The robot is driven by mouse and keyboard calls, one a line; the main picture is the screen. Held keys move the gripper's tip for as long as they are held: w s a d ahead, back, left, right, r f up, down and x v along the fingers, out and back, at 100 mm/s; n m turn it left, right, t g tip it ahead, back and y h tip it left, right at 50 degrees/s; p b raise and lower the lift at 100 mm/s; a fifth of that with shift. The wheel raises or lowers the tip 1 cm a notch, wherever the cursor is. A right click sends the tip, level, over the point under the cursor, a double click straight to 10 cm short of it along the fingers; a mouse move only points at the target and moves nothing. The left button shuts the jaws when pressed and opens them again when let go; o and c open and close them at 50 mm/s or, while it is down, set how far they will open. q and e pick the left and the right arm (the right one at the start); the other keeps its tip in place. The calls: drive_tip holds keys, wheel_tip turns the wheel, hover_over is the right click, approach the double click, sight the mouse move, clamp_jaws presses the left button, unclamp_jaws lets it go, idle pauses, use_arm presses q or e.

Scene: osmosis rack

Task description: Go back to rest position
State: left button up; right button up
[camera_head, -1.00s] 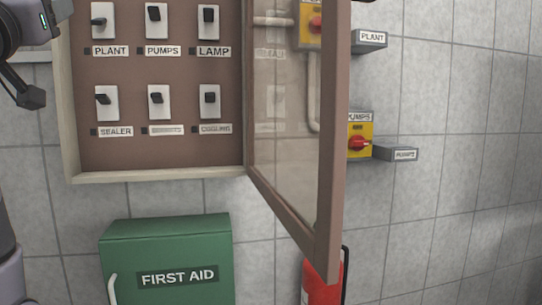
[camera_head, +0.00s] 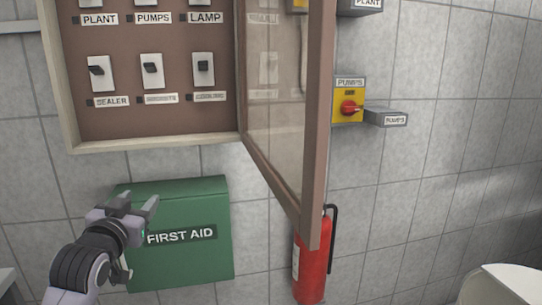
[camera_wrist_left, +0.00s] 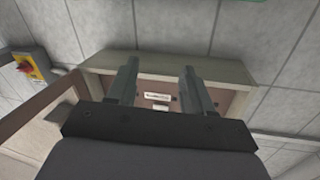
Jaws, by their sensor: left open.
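My left gripper (camera_head: 140,207) is in the lower left of the head view, in front of the green first aid box. It is empty, and its two fingers stand apart in the left wrist view (camera_wrist_left: 155,85). The switch cabinet (camera_wrist_left: 105,65) shows between and around the fingers there, with a gap to them. My right gripper is in neither view.
The switch cabinet (camera_head: 70,135) has its glazed door (camera_head: 313,150) swung open toward me. The first aid box (camera_head: 185,270) hangs below it. A fire extinguisher (camera_head: 312,275) and a yellow PUMPS switch (camera_head: 349,108) are at its right. The tiled wall further right is mostly clear.

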use_arm(q)
drive_tip(key=s+d+f+g+h+p, duration=0.15)
drive_tip(key=s+f, duration=0.35)
drive_tip(key=f, duration=0.5)
drive_tip(key=s+d+f+g+p, duration=0.1)
drive_tip(key=s+d+f+g, duration=0.1)
drive_tip(key=s+f, duration=0.6)
drive_tip(key=s+d+f+g+h+p, duration=0.1)
drive_tip(key=s+d+f+g+p, duration=0.2)
drive_tip(key=s+f, duration=1)
drive_tip(key=s, duration=0.4)
drive_tip(key=shift+s+d+f+m+g, duration=0.15)
drive_tip(key=shift+s+f+m+g, duration=0.1)
drive_tip(key=shift+s+m+g, duration=0.1)
drive_tip(key=shift+w, duration=0.1)
